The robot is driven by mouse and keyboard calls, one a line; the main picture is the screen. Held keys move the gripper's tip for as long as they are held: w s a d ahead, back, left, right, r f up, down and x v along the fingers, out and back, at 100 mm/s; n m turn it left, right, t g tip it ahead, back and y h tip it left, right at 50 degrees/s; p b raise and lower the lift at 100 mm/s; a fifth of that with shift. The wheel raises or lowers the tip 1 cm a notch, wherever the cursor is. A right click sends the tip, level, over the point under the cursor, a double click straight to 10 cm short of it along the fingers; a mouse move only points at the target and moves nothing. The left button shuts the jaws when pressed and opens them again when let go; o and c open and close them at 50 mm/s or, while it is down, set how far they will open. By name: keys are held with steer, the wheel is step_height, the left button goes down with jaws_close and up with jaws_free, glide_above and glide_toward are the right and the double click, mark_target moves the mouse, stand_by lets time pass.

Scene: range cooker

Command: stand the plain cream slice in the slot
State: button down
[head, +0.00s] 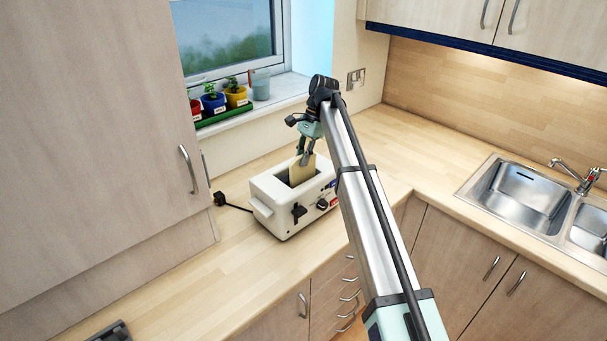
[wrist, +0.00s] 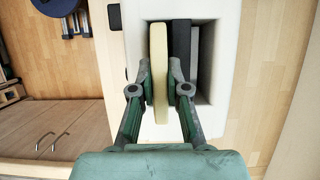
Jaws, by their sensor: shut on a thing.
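The plain cream slice (head: 302,172) is upright on edge over the white toaster (head: 272,195). My gripper (head: 308,157) is shut on it from above. In the wrist view the slice (wrist: 158,75) is between the two fingers (wrist: 160,90), lined up lengthwise with the toaster's opening, at its left side. Its near end overlaps the toaster's rim in that view. A dark strip (wrist: 180,60) runs beside the slice on the right, with grey space beyond it. The slice's lower edge is hidden, so I cannot tell how deep it sits.
The toaster's lever and knob (head: 322,204) face the room. A black cord and plug (head: 220,199) lie to its left. Potted plants (head: 236,95) stand on the windowsill behind. A sink (head: 520,195) is at the right. Worktop between toaster and sink is clear.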

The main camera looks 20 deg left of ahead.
mark_target(303, 168)
steer(key=shift+f+p, duration=0.55)
steer(key=shift+f, duration=1.45)
steer(key=shift+f, duration=0.15)
steer(key=c, duration=1.2)
jaws_free()
steer(key=shift+o, duration=0.2)
steer(key=v, duration=0.7)
steer(key=shift+w+d+r+p, duration=0.1)
steer(key=shift+w+r+p, duration=0.05)
steer(key=shift+r+p, duration=0.4)
steer(key=shift+f, duration=0.15)
